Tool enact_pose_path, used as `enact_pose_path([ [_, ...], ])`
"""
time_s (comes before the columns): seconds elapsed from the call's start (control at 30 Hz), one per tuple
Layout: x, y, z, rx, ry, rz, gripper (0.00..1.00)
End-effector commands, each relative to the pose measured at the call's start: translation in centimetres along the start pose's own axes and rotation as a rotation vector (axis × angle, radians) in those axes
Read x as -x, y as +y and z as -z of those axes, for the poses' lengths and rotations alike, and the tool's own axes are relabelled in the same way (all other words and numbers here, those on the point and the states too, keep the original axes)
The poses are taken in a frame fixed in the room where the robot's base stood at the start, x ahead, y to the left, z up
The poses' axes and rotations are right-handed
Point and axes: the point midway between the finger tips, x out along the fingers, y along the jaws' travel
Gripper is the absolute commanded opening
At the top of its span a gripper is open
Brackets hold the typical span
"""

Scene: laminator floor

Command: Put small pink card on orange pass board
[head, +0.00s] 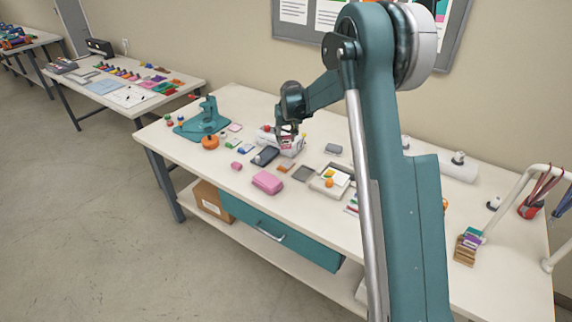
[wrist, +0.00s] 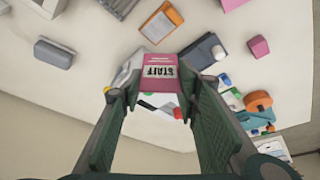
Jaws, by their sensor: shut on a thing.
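In the head view the pink card (head: 287,143) is small at the fingertips, above the table. The orange pass board (wrist: 162,22) lies flat on the table beyond the card in the wrist view, with a grey middle and orange border. In the head view the orange board (head: 286,167) lies below the gripper, behind the pink pouch. The card and board are apart.
A dark block (head: 265,156) and a pink pouch (head: 267,183) lie near the board. A white machine (head: 265,137) is behind the gripper. A teal stand (head: 203,120) is at left, a white tray (head: 318,184) at right. The table's front left is clear.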

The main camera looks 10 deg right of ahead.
Motion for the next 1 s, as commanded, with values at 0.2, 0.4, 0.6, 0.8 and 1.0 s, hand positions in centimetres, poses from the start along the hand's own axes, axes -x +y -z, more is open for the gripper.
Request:
enact_pose_path([
  [0.2,-0.3,0.0,-0.1,0.000,0.000,0.000,0.27],
  [0.4,-2.2,0.0,-0.9,0.000,0.000,0.000,0.27],
  [0.6,-4.7,0.0,-1.9,0.000,0.000,0.000,0.27],
  [0.8,-5.7,0.0,-2.4,0.000,0.000,0.000,0.27],
  [1.0,-5.8,0.0,-2.4,0.000,0.000,0.000,0.27],
])
